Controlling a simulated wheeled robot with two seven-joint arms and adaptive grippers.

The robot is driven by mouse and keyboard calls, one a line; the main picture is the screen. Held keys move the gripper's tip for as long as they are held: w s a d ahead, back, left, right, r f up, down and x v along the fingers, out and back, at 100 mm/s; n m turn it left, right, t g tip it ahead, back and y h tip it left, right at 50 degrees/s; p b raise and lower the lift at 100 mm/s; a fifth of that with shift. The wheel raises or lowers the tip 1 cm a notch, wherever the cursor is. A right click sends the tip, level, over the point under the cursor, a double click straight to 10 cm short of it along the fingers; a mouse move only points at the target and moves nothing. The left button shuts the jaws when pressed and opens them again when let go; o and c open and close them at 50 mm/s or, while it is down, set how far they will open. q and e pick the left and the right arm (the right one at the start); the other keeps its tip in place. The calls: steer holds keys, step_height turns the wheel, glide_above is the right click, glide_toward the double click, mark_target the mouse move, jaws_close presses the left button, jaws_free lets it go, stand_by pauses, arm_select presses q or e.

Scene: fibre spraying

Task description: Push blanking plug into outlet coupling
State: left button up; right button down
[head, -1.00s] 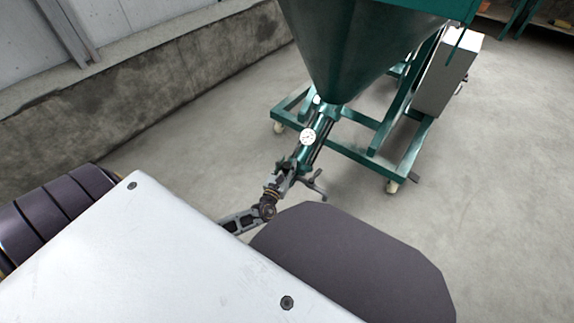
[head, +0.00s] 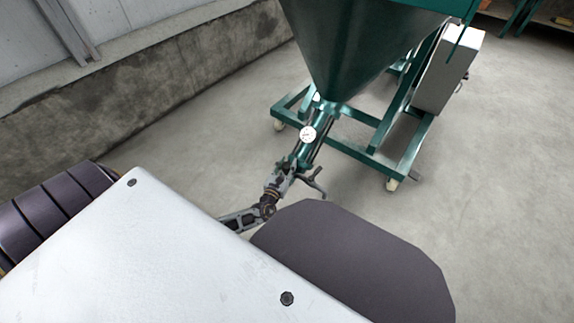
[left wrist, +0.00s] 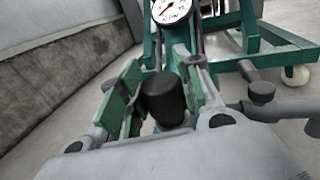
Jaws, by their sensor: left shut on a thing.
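The black blanking plug (left wrist: 164,99) is a short dark cylinder between the green-padded fingers of my left gripper (left wrist: 158,90) in the left wrist view. The gripper is shut on it. In the head view my left gripper (head: 279,182) is at the lower end of the green pump tube (head: 303,156), where the outlet is. The outlet coupling is hidden behind the plug and fingers, so I cannot tell whether the plug touches or enters it. My right gripper is not in view.
A round pressure gauge (head: 308,134) sits on the tube, below the green hopper (head: 358,45). A lever handle (head: 315,180) sticks out beside the gripper. The wheeled green frame (head: 365,160) stands behind. Open concrete floor lies to the right.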

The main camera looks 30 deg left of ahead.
arm_select(q)
steer(key=shift+f, duration=0.5)
steer(key=o, duration=1.1)
steer(key=shift+o, duration=0.2)
steer(key=shift+s, duration=0.1)
steer(key=s+d, duration=0.2)
steer(key=s, duration=0.9)
steer(key=shift+s, duration=0.3)
steer(key=shift+d, duration=0.1)
stand_by(0.4)
